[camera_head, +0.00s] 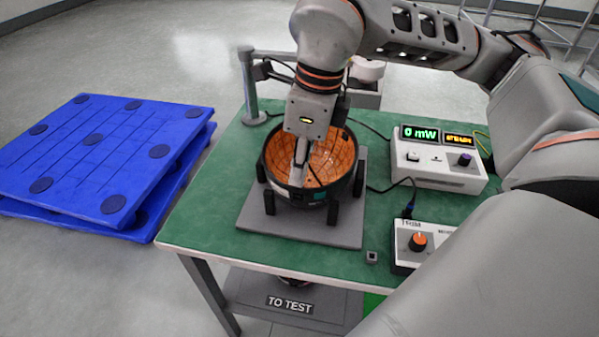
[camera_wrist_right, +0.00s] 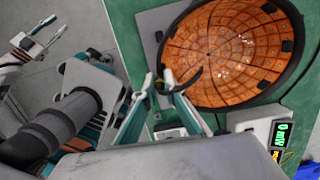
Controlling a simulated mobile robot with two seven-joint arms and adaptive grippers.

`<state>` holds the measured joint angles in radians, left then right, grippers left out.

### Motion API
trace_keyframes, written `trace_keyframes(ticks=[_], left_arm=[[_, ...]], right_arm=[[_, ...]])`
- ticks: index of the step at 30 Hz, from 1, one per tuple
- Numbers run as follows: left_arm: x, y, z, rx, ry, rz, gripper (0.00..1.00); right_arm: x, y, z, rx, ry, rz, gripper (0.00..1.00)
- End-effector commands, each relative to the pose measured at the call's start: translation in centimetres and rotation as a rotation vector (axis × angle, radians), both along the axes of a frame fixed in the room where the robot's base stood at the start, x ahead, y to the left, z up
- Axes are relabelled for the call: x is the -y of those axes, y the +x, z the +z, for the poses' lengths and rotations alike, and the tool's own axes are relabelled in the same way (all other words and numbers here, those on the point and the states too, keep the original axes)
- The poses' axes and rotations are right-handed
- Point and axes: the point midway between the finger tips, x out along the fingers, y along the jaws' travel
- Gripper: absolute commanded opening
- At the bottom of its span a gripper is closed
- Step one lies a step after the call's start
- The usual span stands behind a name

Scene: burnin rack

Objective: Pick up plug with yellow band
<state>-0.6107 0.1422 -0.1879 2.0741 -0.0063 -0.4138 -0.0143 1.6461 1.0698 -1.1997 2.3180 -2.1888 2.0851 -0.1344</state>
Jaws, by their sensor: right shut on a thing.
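My right gripper (camera_head: 300,172) points down into the orange-lined dark bowl (camera_head: 335,160) in the head view. In the right wrist view its two fingers (camera_wrist_right: 160,82) are close together beside the bowl (camera_wrist_right: 230,50). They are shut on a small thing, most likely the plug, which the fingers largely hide. A dark curved lead (camera_wrist_right: 192,82) shows at the fingertips, over the bowl's edge.
The bowl stands on a grey plate (camera_head: 260,225) on the green table (camera_head: 210,205). A meter box (camera_head: 435,172) reading "0 mW" and a TRIM box (camera_head: 410,258) stand to the right. A post (camera_head: 247,90) rises behind. Blue pallets (camera_head: 105,150) lie on the floor at left.

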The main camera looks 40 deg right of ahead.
Motion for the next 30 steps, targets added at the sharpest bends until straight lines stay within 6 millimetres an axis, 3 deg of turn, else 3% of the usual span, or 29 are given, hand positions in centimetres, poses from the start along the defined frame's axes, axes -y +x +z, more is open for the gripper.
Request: trace_keyframes(ticks=[8,14,30], left_arm=[[0.0,0.0,0.1,0.001,0.000,0.000,0.29],[0.0,0.3,0.8,0.010,-0.002,0.001,0.29],[0.8,0.3,3.1,0.018,-0.034,0.002,0.29]], right_arm=[[0.0,0.0,0.5,0.001,0.000,0.000,0.00],[0.0,0.1,2.8,0.007,0.001,-0.002,0.00],[0.0,0.0,16.5,0.008,0.000,-0.002,0.00]])
